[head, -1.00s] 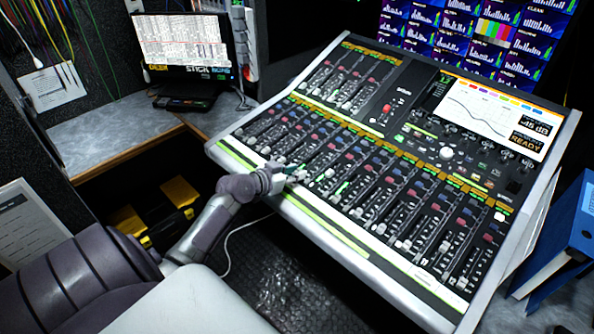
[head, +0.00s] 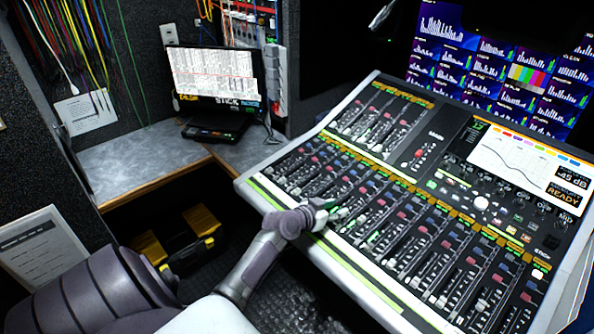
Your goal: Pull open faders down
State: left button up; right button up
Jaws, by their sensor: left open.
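A large mixing console (head: 350,279) with rows of faders fills the right half of the head view. Its lower row of faders (head: 400,235) runs from upper left to lower right, with light and dark caps. A few channels show green lit strips. My left gripper (head: 328,211) is open at the near edge of the lower fader row, over the channels left of the middle. Its fingers are small and partly hidden by the wrist, so I cannot tell whether they touch a fader cap. My right gripper is not in view.
A monitor with a text list (head: 213,76) stands on the grey corner desk (head: 135,158) at the back left. A yellow and black toolbox (head: 203,222) lies below it. A screen wall (head: 500,65) rises behind the console.

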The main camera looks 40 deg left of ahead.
pick_arm(q)
jog(key=shift+s+a+r, duration=0.15)
jog(key=shift+s+r, duration=0.05)
jog(key=shift+s, duration=0.35)
jog(key=d+b+v, duration=0.1)
jog(key=b+v, duration=0.1)
jog(key=v, duration=1.1)
jog(key=s+d+f+m+g, duration=0.1)
jog(key=s+d+f+g, duration=0.7)
jog(key=s+d+f, duration=0.7)
jog(key=shift+d+f+g, duration=0.4)
jog(key=shift+d+f, duration=0.15)
jog(key=shift+f, duration=0.5)
jog(key=shift+s, duration=0.15)
